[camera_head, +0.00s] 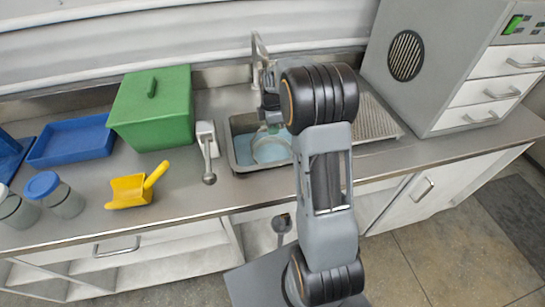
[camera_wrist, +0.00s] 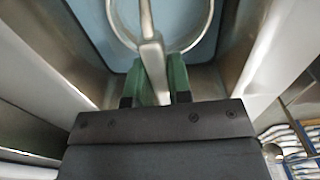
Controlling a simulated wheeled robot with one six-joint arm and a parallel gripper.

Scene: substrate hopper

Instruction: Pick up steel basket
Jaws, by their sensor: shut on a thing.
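The steel basket (camera_head: 271,150) sits in the sink basin and shows as a round rim, partly covered by my arm. In the wrist view the basket's steel handle (camera_wrist: 151,50) runs between the green fingers of my gripper (camera_wrist: 153,72), with the curved rim beyond it. My gripper (camera_head: 273,128) is over the sink and shut on the handle. I cannot tell whether the basket touches the basin floor.
The sink (camera_head: 236,160) holds bluish water, with a faucet (camera_head: 258,48) behind it. A green lidded box (camera_head: 153,110), a yellow scoop (camera_head: 130,190), a blue tray (camera_head: 72,140) and jars (camera_head: 64,200) stand left. A grey machine (camera_head: 425,80) stands right.

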